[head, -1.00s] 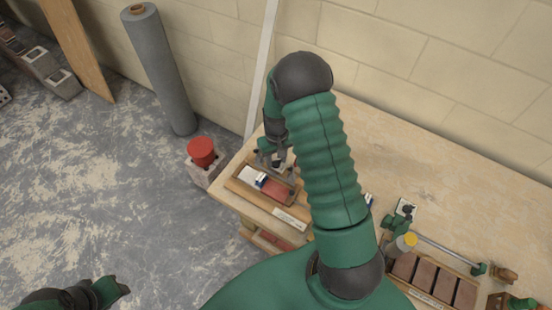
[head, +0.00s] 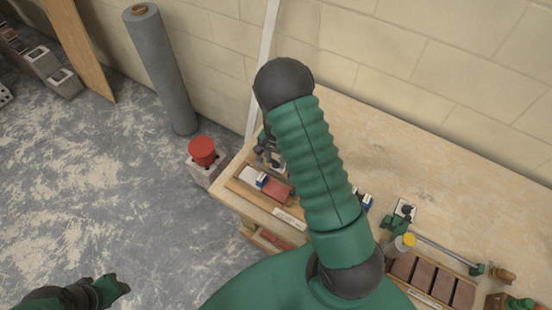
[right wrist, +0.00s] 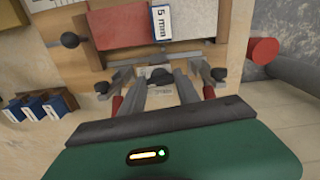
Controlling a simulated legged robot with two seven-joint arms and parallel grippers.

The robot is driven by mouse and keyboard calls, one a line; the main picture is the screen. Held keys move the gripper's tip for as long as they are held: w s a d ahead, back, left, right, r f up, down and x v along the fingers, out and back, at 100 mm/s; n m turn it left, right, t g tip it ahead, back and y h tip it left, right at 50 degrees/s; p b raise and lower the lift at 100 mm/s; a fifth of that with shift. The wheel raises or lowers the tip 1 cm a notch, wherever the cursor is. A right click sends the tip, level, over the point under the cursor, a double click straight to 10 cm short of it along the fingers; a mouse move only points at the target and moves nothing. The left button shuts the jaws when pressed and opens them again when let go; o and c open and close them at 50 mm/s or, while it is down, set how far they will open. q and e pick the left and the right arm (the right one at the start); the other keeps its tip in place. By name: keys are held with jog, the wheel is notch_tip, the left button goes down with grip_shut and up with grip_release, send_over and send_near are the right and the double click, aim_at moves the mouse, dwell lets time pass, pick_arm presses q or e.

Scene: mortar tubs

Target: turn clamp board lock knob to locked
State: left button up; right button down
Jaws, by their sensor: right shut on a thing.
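My right gripper (right wrist: 160,76) is shut on a black knob (right wrist: 160,73) on a small white plate (right wrist: 161,91) in the right wrist view. The fingers stand on either side of the knob, and its lower part is partly hidden. In the head view my right gripper (head: 268,157) is largely hidden behind my own arm, at the back of a wooden tray with a red and white strip. A similar dark knob (head: 407,210) on a white plate stands beside a bar clamp (head: 445,252) farther right, with no gripper near it.
A red-topped block (head: 202,152) is left of the bench. The bench's back middle (head: 400,150) is clear.

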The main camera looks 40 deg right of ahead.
aim_at(275, 162)
jog(key=shift+s+a+f+m, duration=0.1)
jog(key=shift+a+m, duration=0.05)
jog(key=shift+m, duration=0.35)
jog(key=c, duration=1.3)
grip_release()
jog(key=o, duration=0.4)
jog(key=r, duration=0.5)
jog(key=r+b, duration=0.1)
jog(key=r, duration=1)
jog(key=shift+w+r, duration=0.25)
jog(key=shift+r, duration=0.15)
